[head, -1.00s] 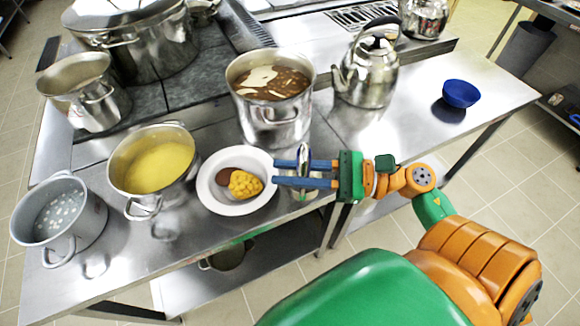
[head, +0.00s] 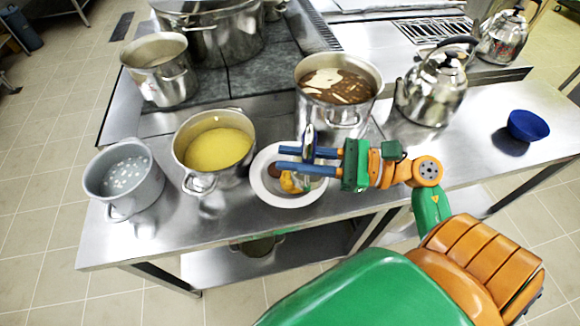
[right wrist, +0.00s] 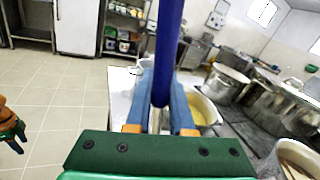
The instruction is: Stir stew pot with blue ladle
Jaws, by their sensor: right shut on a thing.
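My right gripper (head: 290,159) is shut on the blue ladle (right wrist: 168,50). In the head view the ladle's handle (head: 308,138) stands roughly upright between the fingers; its bowl cannot be made out. The gripper is above the white plate, in front of and left of the stew pot (head: 353,118). The steel stew pot holds brown stew with pale pieces. The ladle appears outside this pot. An orange and green part of mine, probably my left arm (right wrist: 10,125), shows at the left edge of the right wrist view; its jaws are unclear.
The white plate (head: 262,190) holds yellow and brown food. A pot of yellow food (head: 202,183) and a grey pot (head: 103,198) stand left of it. A kettle (head: 432,90) stands right of the stew pot. A blue bowl (head: 528,125) is farther right, with bare counter between.

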